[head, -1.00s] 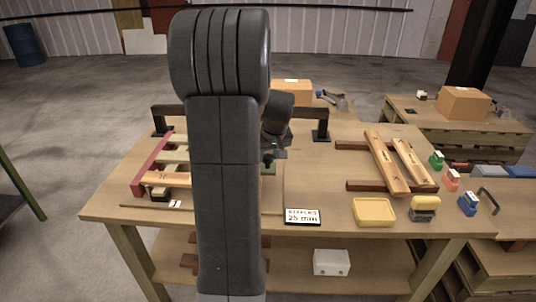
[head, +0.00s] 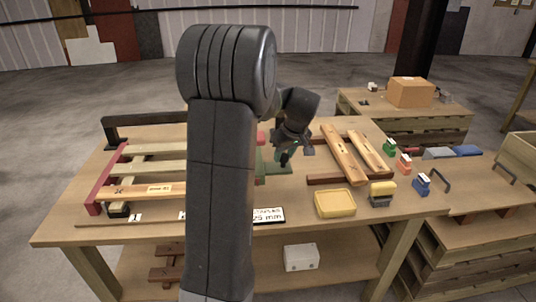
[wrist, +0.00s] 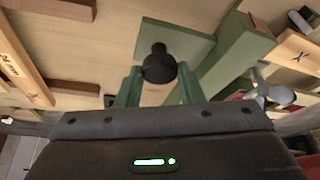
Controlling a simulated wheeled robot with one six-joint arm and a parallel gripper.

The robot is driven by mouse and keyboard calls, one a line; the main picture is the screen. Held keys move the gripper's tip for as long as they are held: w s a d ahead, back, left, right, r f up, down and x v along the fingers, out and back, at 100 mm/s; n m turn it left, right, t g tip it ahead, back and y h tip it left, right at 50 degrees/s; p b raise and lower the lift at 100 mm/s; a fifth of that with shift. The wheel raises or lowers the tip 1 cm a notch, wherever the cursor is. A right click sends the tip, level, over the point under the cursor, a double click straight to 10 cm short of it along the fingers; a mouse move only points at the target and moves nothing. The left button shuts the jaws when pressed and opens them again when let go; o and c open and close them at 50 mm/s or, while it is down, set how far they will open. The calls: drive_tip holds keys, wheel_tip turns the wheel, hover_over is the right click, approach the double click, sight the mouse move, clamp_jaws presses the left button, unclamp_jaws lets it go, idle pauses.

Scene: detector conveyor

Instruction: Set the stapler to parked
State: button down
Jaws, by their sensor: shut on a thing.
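A green fixture (head: 272,172), which seems to be the stapler, sits mid-bench, partly hidden behind my arm in the head view. In the wrist view it shows as a green beam (wrist: 238,55) beside a flat green plate (wrist: 176,44). My gripper (head: 286,158) is low over the fixture. In the wrist view my gripper (wrist: 159,82) has its two green fingers on either side of a black round knob (wrist: 158,66) and is shut on it. How the knob joins the fixture is hidden.
Slatted wooden work with a red rail (head: 108,180) lies left. Boards (head: 343,155) on dark bars lie right. A yellow tray (head: 335,203), a yellow-topped block (head: 382,190) and small coloured blocks stand along the right. A 25 mm sign (head: 268,215) is at the front.

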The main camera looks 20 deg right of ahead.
drive_tip(key=shift+s+d, duration=0.2)
drive_tip(key=shift+d, duration=0.6)
drive_tip(key=shift+r, duration=0.1)
drive_tip(key=c, duration=1.2)
unclamp_jaws()
drive_tip(key=shift+o, duration=1)
drive_tip(key=shift+s+d, duration=0.1)
drive_tip(key=shift+d, duration=0.1)
drive_tip(key=shift+a, duration=0.1)
drive_tip(key=v, duration=1.3)
drive_tip(key=shift+s+r, duration=0.15)
drive_tip(key=shift+r, duration=0.2)
